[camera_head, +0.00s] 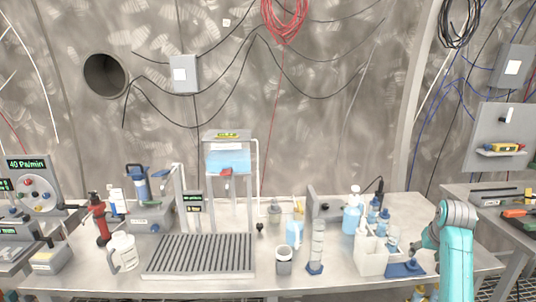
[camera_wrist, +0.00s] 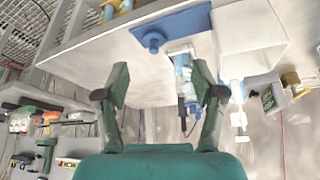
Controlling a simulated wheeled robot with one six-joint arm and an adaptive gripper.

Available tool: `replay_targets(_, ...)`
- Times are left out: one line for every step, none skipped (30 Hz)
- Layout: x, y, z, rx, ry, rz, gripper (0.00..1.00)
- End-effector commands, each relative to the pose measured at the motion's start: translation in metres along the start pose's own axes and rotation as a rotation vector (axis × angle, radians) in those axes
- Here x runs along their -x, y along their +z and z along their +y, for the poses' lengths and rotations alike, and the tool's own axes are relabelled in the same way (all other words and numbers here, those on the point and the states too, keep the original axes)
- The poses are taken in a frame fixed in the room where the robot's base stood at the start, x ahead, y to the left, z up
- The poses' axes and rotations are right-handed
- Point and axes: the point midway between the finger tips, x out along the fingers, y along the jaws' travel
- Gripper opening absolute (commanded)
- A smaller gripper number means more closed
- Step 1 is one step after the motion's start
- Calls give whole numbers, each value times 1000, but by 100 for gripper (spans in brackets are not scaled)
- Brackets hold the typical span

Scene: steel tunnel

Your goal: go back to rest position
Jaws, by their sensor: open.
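My teal arm rises at the right front of the bench in the head view, and my gripper (camera_head: 420,248) is small there, near the right end of the bench. In the wrist view my gripper (camera_wrist: 160,88) has its two dark green fingers spread wide, with nothing between them. A blue plate with a round knob (camera_wrist: 175,32) lies on the bench beyond the fingertips. The same blue plate (camera_head: 405,270) shows in the head view, just below and left of my gripper. I see no contact between them.
A white rack (camera_head: 370,260) with blue-capped bottles stands left of my gripper. A clear cylinder (camera_head: 317,245), a grey cup (camera_head: 284,262) and a slatted drain tray (camera_head: 199,256) are further left. A side table (camera_head: 482,203) with tools is at the right. The wall above is clear of the arm.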

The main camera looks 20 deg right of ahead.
Motion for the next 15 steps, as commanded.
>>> replay_targets(-8, 8, -6, 5, -3, 4, 68)
replay_targets(-14, 12, -9, 8, -4, 9, 68)
replay_targets(-20, 18, -13, 12, -6, 16, 68)
replay_targets(-25, 22, -17, 16, -7, 21, 68)
replay_targets(-30, 27, -21, 20, -9, 28, 68)
replay_targets(-38, 35, -27, 25, -12, 37, 68)
replay_targets(-44, 41, -32, 30, -14, 43, 68)
replay_targets(-51, 49, -37, 35, -16, 52, 68)
replay_targets(-60, 60, -44, 42, -20, 64, 68)
replay_targets(-68, 69, -51, 48, -23, 72, 68)
replay_targets(-74, 79, -57, 54, -26, 84, 68)
replay_targets(-84, 92, -65, 62, -30, 98, 68)
replay_targets(-89, 102, -72, 69, -34, 110, 68)
replay_targets(-95, 112, -78, 74, -38, 122, 68)
replay_targets(-102, 126, -85, 82, -42, 137, 68)
